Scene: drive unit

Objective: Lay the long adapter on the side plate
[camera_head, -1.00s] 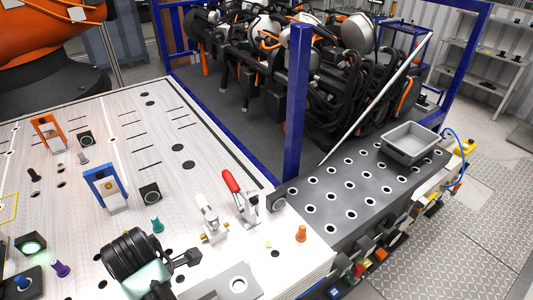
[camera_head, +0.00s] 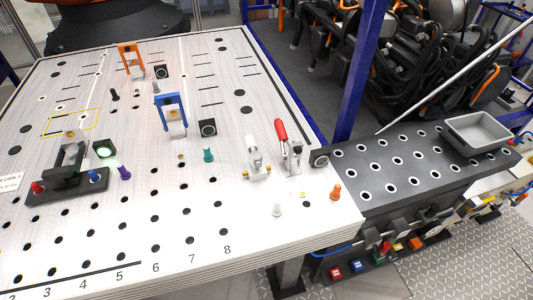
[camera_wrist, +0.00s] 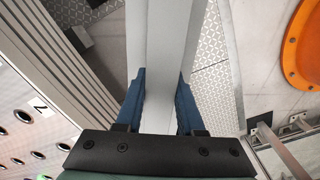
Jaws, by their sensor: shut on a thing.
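In the wrist view the two blue fingers of my gripper (camera_wrist: 160,82) are closed on a long, pale grey bar, which looks like the long adapter (camera_wrist: 163,40). It runs between the fingers and out past the top edge of the picture, so its far end is hidden. My gripper and the adapter are out of the head view. The dark grey plate with rows of white-rimmed holes, which appears to be the side plate (camera_head: 376,171), sits beside the white table's right side in the head view.
A grey tray (camera_head: 478,133) stands on the dark plate's far right end. A red-handled clamp (camera_head: 283,132) and an orange peg (camera_head: 336,192) are near the white table's right edge. A blue post (camera_head: 360,70) rises behind the plate. The plate's left and middle are clear.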

